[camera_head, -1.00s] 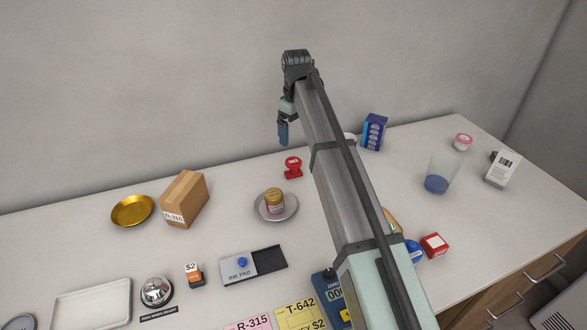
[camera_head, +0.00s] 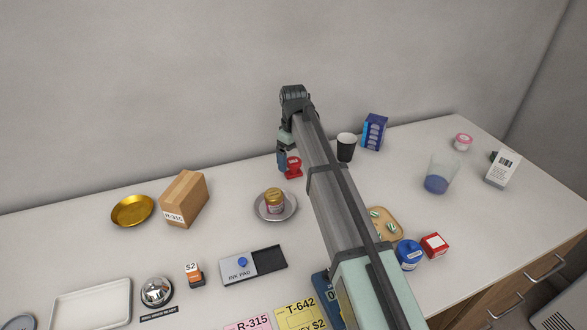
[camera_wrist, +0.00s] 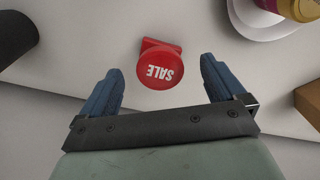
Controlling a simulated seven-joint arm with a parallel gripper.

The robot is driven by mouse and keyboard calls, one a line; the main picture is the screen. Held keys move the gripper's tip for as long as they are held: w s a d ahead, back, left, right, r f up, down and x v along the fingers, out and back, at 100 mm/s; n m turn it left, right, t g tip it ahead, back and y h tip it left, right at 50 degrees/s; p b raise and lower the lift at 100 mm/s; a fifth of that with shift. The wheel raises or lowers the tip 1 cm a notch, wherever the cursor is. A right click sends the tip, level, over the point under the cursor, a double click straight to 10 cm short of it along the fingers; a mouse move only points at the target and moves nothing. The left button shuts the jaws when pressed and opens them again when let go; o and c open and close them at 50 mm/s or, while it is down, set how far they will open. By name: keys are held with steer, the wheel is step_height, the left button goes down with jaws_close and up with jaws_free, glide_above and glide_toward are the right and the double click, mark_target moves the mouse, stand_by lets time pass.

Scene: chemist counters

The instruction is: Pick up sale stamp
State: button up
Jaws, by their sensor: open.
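The sale stamp (camera_head: 293,167) is red and stands upright on the counter near the back wall. In the wrist view its round red top (camera_wrist: 161,68) reads SALE, upside down, with a red base showing just beyond it. My gripper (camera_head: 284,160) is low, right beside the stamp on its left and far side in the head view. In the wrist view my gripper (camera_wrist: 158,84) is open, with one blue finger on each side. The stamp top lies between and slightly ahead of the fingertips, apart from both. Nothing is held.
A silver plate (camera_head: 262,212) with a gold-lidded jar (camera_head: 274,202) stands in front of the stamp. A cardboard box (camera_head: 184,198) is to the left. The wall is close behind.

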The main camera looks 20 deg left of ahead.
mark_target(293, 161)
step_height(293, 161, down, 4)
steer(key=shift+f, duration=0.15)
steer(key=c, duration=1.1)
